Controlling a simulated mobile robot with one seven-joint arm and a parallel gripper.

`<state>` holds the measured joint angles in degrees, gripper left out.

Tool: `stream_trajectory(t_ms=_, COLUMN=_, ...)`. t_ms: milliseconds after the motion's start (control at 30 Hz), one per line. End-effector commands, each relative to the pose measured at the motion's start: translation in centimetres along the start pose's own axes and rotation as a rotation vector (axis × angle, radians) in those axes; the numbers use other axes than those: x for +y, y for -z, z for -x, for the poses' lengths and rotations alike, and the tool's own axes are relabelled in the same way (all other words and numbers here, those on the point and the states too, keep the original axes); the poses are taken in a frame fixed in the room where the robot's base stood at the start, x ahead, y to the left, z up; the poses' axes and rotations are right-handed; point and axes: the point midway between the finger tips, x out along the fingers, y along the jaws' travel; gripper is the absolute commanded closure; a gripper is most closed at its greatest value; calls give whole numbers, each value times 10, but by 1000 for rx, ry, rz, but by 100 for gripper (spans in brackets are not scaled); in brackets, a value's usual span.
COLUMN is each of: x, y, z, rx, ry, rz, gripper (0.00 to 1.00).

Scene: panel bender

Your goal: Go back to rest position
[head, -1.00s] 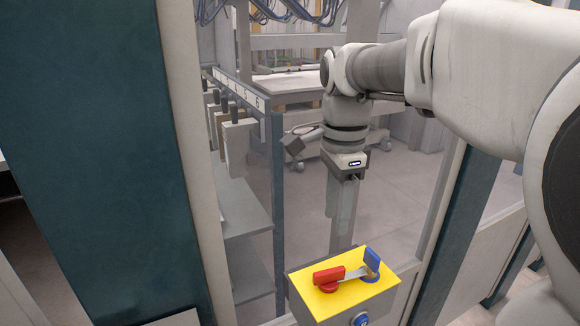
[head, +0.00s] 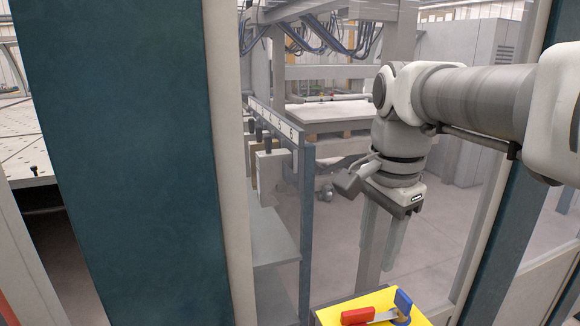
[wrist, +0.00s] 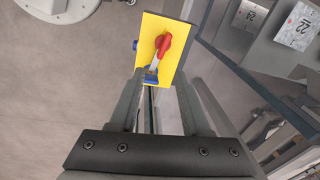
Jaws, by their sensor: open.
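My gripper (head: 382,245) hangs pointing down from my arm at the right of the head view. It is open and empty, with its two fingers apart. In the wrist view my gripper (wrist: 158,85) also shows its two fingers, with nothing held between them. Below it is a yellow-topped switch box (head: 335,314), cut off by the bottom edge of the head view.
A rack with numbered slots (head: 272,120) and hanging plates (head: 268,165) stands left of my gripper. A dark teal post (head: 125,160) fills the left side. Another post (head: 500,240) stands at the right. Behind are a pale table (head: 330,115) and open floor.

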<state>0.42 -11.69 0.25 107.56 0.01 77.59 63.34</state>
Motion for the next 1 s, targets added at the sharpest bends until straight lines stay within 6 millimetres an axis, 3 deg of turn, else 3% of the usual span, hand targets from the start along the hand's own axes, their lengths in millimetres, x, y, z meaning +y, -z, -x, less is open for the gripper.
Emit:
stream_trajectory(t_ms=300, x=63, y=-32, z=-28, rx=166, ry=165, rz=649, gripper=52)
stream_trajectory(t_ms=500, x=88, y=-45, z=-51, rx=283, ry=205, rz=960, gripper=52)
stream_trajectory(t_ms=700, x=97, y=-50, z=-61, rx=336, ry=211, rz=1088, gripper=52)
stream_trajectory(t_ms=1000, x=97, y=-50, z=-62, rx=338, ry=210, rz=1096, gripper=52)
